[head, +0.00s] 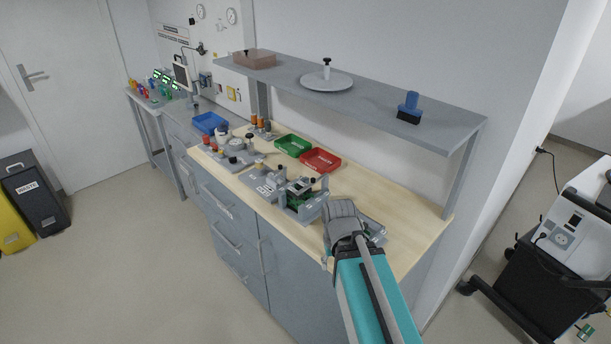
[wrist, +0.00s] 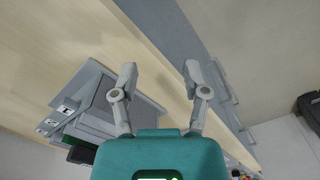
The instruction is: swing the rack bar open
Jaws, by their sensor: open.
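My gripper (head: 341,213) is over the front right part of the wooden bench top in the head view. In the wrist view my gripper (wrist: 160,78) has its two fingers spread apart with nothing between them. I cannot pick out the rack bar for certain in either view.
A grey holder with a green board (head: 303,197) stands just left of my gripper. Red (head: 320,160) and green (head: 293,145) trays lie behind it. A grey shelf (head: 430,128) overhangs the bench (head: 405,215). The bench's right end is clear.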

